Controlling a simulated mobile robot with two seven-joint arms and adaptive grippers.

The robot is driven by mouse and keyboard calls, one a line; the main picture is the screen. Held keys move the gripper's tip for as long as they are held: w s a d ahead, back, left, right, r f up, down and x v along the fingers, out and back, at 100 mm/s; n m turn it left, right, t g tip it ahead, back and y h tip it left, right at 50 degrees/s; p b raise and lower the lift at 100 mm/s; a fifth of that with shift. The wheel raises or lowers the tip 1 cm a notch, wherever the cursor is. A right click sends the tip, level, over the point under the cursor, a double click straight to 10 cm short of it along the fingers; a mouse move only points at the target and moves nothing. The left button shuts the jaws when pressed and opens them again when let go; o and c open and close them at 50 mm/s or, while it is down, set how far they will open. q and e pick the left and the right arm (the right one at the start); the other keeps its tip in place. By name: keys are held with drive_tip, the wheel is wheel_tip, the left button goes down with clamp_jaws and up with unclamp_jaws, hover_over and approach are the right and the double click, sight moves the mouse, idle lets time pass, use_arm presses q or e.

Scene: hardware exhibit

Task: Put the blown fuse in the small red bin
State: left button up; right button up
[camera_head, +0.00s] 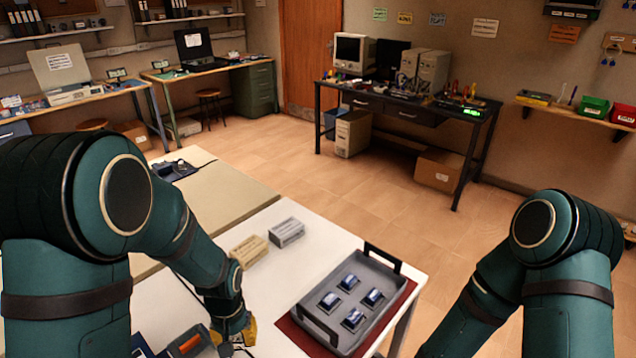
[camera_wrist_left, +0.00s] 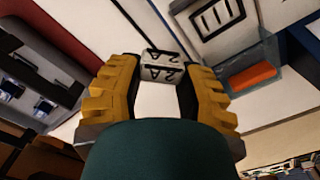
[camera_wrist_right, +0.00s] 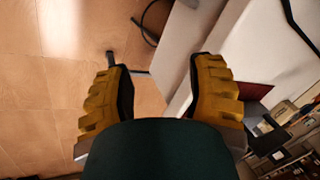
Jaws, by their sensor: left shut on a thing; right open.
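My left gripper (camera_head: 240,335) is low over the front of the white table. In the left wrist view its yellow fingers are shut on a small white block marked "2A" (camera_wrist_left: 163,66), which looks like a fuse. I cannot tell from its face whether it is blown. A red bin (camera_head: 624,114) stands on the wall shelf at the far right, beside a green bin, far from both grippers. My right gripper (camera_wrist_right: 161,78) shows in the right wrist view, open and empty, beside the table edge; the head view does not show its fingers.
A grey tray (camera_head: 377,311) with several dark blue pieces sits on a red mat (camera_head: 295,334). An orange-and-grey item (camera_head: 187,343) lies at the front. Open floor (camera_head: 390,205) separates this table from the black desk (camera_head: 400,112).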

use_arm(q)
drive_tip(key=shift+w+d+f+m, duration=0.1)
drive_tip(key=shift+w+d+m, duration=0.05)
drive_tip(key=shift+d+m, duration=0.15)
drive_tip(key=shift+a, duration=0.1)
drive_tip(key=w+a+r+n+p, duration=0.3)
drive_tip(key=a+n+p, duration=0.1)
drive_tip(key=a, duration=0.3)
drive_tip(key=n, duration=0.6)
hover_over(171, 334)
drive_tip(key=s+d, duration=0.2)
wheel_tip(171, 334, down, 2)
drive_tip(key=f, duration=0.6)
drive_tip(key=shift+w+a+f, duration=0.2)
drive_tip(key=shift+a+f, duration=0.1)
drive_tip(key=shift+f, duration=0.05)
drive_tip(key=shift+w+f, duration=0.1)
drive_tip(key=shift+f, duration=2.15)
